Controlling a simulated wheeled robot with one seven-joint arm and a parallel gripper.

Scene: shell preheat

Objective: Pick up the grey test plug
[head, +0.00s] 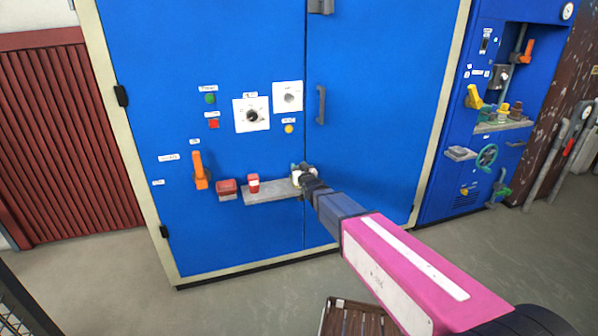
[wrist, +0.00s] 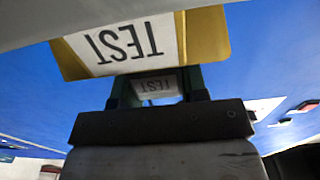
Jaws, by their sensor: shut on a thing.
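My gripper (head: 301,168) is at the right end of the small grey shelf (head: 272,194) on the blue cabinet front. It is shut on the test plug, which shows in the wrist view as a block with a yellow-gold body and a white label reading TEST (wrist: 120,46). A smaller TEST label shows between the dark green fingers. In the head view the fingers mostly hide the plug; only pale patches show. I cannot tell whether it still touches the shelf.
A red plug (head: 253,183) stands on the shelf left of my gripper, with a red holder (head: 227,188) beyond. An orange lever (head: 200,171) is further left. A dial panel (head: 251,115) and a door handle (head: 321,104) are above. A brown slatted crate (head: 340,318) is on the floor.

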